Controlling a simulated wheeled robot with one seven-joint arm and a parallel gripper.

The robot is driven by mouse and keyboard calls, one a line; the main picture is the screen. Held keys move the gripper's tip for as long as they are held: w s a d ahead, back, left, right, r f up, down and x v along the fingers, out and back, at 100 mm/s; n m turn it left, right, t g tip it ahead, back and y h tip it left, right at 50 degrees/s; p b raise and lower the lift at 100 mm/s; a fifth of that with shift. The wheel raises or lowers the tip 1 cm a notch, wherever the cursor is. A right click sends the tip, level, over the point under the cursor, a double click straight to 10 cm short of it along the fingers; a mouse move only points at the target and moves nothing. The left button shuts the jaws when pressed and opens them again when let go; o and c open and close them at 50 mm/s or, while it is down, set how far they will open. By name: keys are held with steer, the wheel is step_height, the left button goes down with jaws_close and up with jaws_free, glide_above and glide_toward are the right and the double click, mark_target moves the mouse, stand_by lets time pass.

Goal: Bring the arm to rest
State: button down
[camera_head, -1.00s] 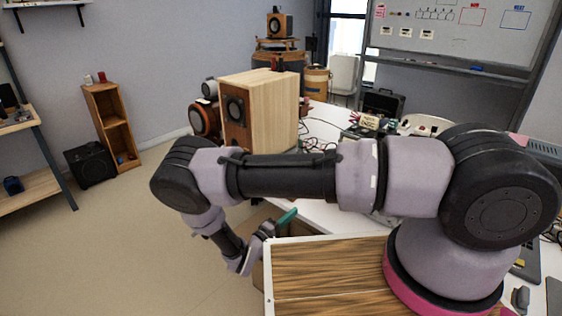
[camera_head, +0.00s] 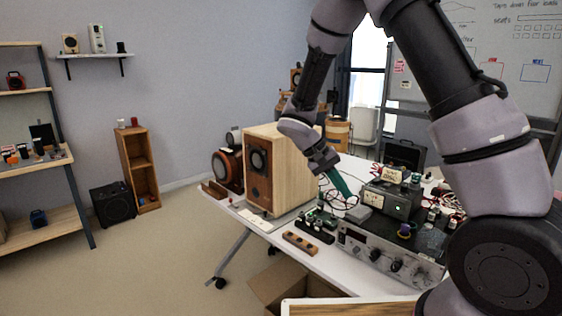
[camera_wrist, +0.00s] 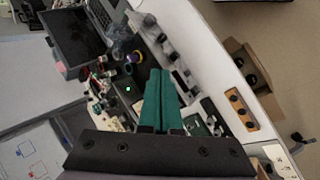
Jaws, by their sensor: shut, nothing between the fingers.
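My gripper (camera_head: 341,186) has green fingers and hangs from my raised, bent arm, pointing down over the white table (camera_head: 325,258). It is shut and empty. In the head view it is in front of the right side of the wooden speaker (camera_head: 280,165), near the grey boxed instrument (camera_head: 388,200). In the wrist view the closed green fingers (camera_wrist: 160,88) point toward the table's equipment. Whether the fingertips touch anything cannot be told.
An open cardboard box (camera_head: 290,288) is below the table's front edge. A whiteboard (camera_head: 480,60) stands behind.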

steer(key=s+d+r+m+t+y, duration=0.1)
steer(key=s+d+r+t+y, duration=0.1)
steer(key=s+r, duration=0.3)
steer(key=s+d+r+m+t+y, duration=0.1)
steer(key=s+d+r+t+y, duration=0.2)
steer(key=r, duration=0.9)
steer(key=s+d+r+m+t+y, duration=0.1)
steer(key=s+d+r+t+y, duration=0.1)
steer(key=s+r, duration=0.5)
steer(key=shift+s+d+r+t+y, duration=0.3)
steer(key=shift+r+t+y, duration=0.5)
steer(key=shift+y, duration=0.4)
steer(key=shift+r, duration=0.1)
